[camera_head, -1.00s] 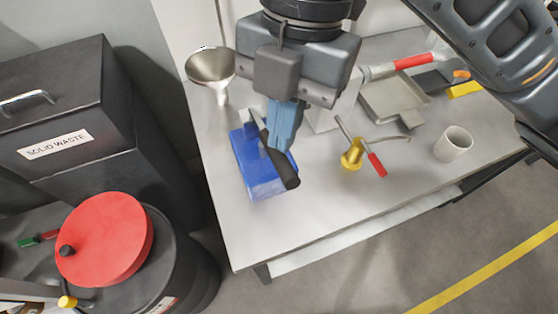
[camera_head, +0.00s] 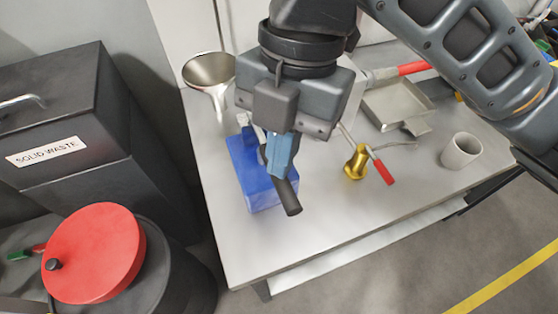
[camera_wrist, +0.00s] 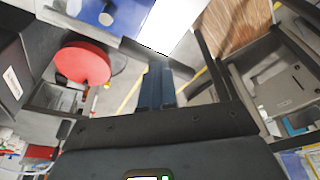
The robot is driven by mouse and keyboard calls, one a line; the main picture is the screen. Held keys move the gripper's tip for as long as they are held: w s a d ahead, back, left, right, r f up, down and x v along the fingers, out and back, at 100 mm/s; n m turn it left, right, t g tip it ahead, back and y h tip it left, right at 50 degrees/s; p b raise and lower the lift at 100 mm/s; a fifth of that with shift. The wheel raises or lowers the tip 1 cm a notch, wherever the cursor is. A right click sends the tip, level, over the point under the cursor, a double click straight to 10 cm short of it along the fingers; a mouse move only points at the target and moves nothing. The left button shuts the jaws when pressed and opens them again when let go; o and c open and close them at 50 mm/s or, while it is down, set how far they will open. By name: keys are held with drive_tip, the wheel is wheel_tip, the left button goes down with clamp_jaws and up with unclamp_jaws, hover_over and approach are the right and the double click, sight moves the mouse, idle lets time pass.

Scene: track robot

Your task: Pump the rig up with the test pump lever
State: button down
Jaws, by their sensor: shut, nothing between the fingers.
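The test pump is a blue box (camera_head: 243,172) on the left part of the bench, and its edge also shows at the top of the wrist view (camera_wrist: 92,12). Its lever ends in a black grip (camera_head: 288,198) that sticks out past the front right of the box. My gripper (camera_head: 278,172) points down over the right side of the pump, its blue fingers shut and empty. The fingertips overlap the lever behind the grip end; whether they touch it I cannot tell. The fingers hide the middle of the lever. In the wrist view, the fingers (camera_wrist: 158,75) are close together.
A brass valve with a red handle (camera_head: 356,162) stands right of the pump. A red drum lid (camera_head: 95,255) and a solid waste bin (camera_head: 60,125) stand left. The bench front is clear.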

drive_tip(key=w, duration=0.1)
drive_tip(key=w+d+r, duration=0.1)
drive_tip(key=shift+w+d, duration=0.3)
drive_tip(key=v, duration=0.8)
